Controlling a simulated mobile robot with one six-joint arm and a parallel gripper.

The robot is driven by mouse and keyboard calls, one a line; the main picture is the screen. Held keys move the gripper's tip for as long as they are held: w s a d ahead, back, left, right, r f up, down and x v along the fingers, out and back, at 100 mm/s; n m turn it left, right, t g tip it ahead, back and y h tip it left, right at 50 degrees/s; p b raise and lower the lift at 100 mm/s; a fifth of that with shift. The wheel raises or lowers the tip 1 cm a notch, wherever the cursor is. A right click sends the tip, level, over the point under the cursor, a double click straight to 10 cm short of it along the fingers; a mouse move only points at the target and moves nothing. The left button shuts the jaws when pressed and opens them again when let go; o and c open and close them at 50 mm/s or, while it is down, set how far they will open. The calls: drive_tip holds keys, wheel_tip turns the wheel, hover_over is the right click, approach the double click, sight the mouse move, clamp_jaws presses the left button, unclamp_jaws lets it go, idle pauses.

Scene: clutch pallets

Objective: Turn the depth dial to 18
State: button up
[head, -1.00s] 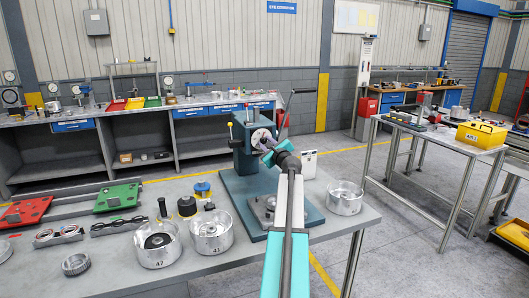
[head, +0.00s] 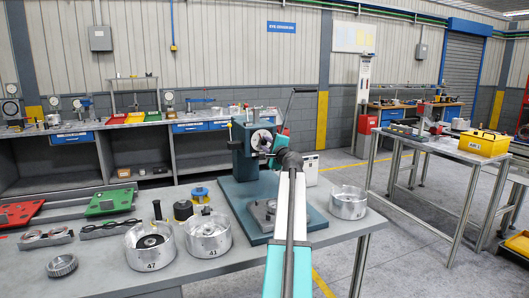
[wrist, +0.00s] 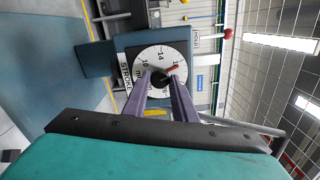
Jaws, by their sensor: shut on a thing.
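The depth dial (wrist: 147,82) is a white round face with black numbers and a "STROKE mm" label, on the blue-green press (wrist: 100,55). In the wrist view its dark centre knob (wrist: 163,80) sits between the fingertips of my gripper (wrist: 162,79), which is shut on it. A red pointer shows at the knob, by a partly hidden number beside 14; I cannot read the exact setting. In the head view the press (head: 243,165) stands on the bench, and my gripper (head: 268,147) reaches its dial (head: 261,138) from the right, partly hidden by my wrist.
The press lever (head: 290,108) rises behind my wrist. Metal housings marked 47 (head: 150,258) and 41 (head: 209,246) stand left of the press base, and another housing (head: 347,207) stands right. Green (head: 110,202) and red (head: 18,214) pallets lie at the left.

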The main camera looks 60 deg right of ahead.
drive_tip(key=shift+d+n+b, duration=0.1)
drive_tip(key=shift+n+b, duration=0.3)
drive_tip(key=shift+b, duration=0.1)
drive_tip(key=shift+r, duration=0.1)
drive_tip(key=o, duration=1)
drive_tip(key=shift+o, duration=0.2)
drive_tip(key=b+v, duration=0.1)
drive_tip(key=v, duration=1.3)
drive_tip(key=shift+w, duration=0.1)
